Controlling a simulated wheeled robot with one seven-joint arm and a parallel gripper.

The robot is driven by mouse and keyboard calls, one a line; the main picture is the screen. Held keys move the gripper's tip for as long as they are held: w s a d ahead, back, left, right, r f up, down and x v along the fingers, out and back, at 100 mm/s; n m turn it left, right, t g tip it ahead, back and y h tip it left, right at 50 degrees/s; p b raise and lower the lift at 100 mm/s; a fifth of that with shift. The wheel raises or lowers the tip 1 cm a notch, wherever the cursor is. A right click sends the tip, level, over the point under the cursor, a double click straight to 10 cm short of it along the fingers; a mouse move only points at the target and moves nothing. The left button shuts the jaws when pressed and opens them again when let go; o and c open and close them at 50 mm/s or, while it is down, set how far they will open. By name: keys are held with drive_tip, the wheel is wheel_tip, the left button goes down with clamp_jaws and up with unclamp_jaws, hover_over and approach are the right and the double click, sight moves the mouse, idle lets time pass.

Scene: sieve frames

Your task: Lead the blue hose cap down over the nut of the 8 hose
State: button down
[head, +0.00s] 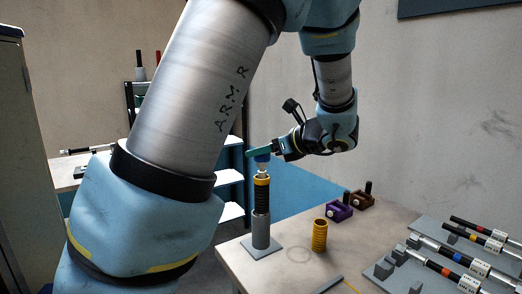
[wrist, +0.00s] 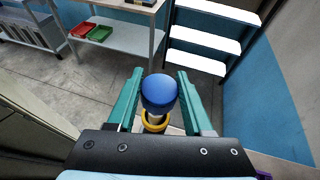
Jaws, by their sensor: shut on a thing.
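My gripper (head: 259,151) has green fingers and is shut on the blue hose cap (head: 262,158), at the top of an upright hose (head: 261,190). In the wrist view the cap (wrist: 159,88) sits between the two fingers (wrist: 160,80). The hose is black with a yellow band, and stands in a grey holder (head: 261,230) on a square base. A pale end, seemingly the nut (head: 262,168), shows just under the cap. I cannot tell whether the cap touches or covers it. No number is readable on this hose.
A yellow ribbed cylinder (head: 320,235) stands right of the holder on the table (head: 295,258). Purple (head: 339,211) and brown (head: 361,200) blocks stand behind it. Several banded hoses lie in a grey rack (head: 390,270) at the right. Shelves (head: 230,177) stand behind.

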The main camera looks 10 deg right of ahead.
drive_tip(key=shift+f+b, duration=0.5)
drive_tip(key=shift+f, duration=0.4)
drive_tip(key=shift+c, duration=1.1)
unclamp_jaws()
drive_tip(key=b+v, duration=0.2)
drive_tip(key=v, duration=0.9)
drive_tip(key=shift+a, duration=0.1)
